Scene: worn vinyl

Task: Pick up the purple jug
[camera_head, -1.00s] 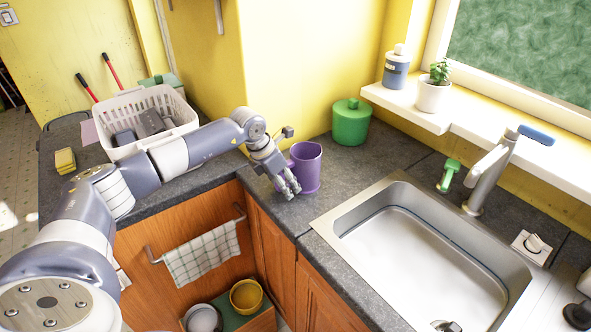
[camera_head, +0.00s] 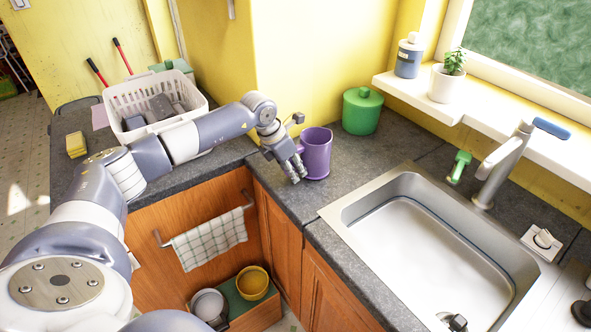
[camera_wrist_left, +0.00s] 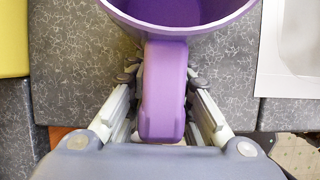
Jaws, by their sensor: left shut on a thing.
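The purple jug (camera_head: 317,152) stands upright on the grey countertop in the corner, left of the sink. My left gripper (camera_head: 298,172) is at the jug's left side. In the left wrist view the jug's handle (camera_wrist_left: 163,92) lies between the two fingers of my left gripper (camera_wrist_left: 162,80), which are shut on it. The jug's open rim (camera_wrist_left: 180,22) shows at the top of that view. The head view does not show clearly whether the jug's base touches the counter. My right gripper is not in view.
A green lidded canister (camera_head: 361,112) stands behind the jug to the right. The sink (camera_head: 345,212) lies to the right. A white basket (camera_head: 140,100) sits on the counter at left. A window ledge (camera_head: 425,97) holds a bottle and a potted plant.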

